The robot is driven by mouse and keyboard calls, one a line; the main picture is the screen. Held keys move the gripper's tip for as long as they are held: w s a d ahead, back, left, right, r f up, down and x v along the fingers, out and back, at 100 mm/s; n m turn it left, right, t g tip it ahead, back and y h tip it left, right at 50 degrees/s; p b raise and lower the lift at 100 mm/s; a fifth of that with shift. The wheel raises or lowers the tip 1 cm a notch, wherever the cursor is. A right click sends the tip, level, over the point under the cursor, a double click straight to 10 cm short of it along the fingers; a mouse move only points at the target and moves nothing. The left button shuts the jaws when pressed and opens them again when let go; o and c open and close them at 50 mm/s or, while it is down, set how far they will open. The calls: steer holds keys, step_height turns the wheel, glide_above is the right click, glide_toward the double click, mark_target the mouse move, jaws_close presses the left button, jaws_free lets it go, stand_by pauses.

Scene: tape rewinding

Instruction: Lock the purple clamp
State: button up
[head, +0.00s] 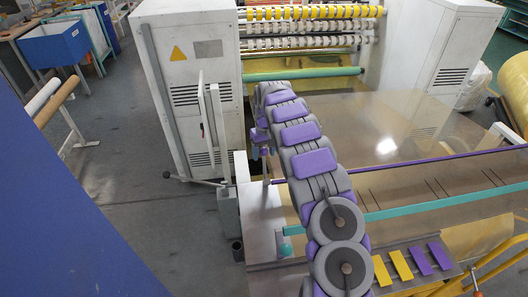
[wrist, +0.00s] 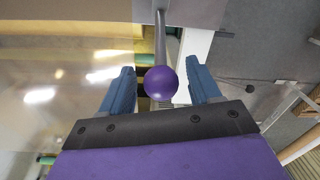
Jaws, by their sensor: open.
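The purple clamp shows in the wrist view as a round purple knob (wrist: 161,84) on the end of a grey lever (wrist: 160,38). My gripper (wrist: 159,68) is open, with one blue finger on each side of the knob. Gaps show between the knob and both fingers. In the head view my gripper (head: 259,150) points down beside the machine table's left edge, at the left end of a long purple bar (head: 430,165). The knob is too small or hidden to make out there.
A teal bar (head: 430,207) crosses the table (head: 400,125) nearer to me. Yellow strips (head: 390,267) and purple strips (head: 431,258) lie at its front edge. A white cabinet (head: 190,85) stands behind my gripper. Open floor (head: 120,160) lies to the left.

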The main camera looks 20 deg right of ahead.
steer(key=shift+a, duration=0.15)
steer(key=shift+c, duration=0.8)
jaws_close()
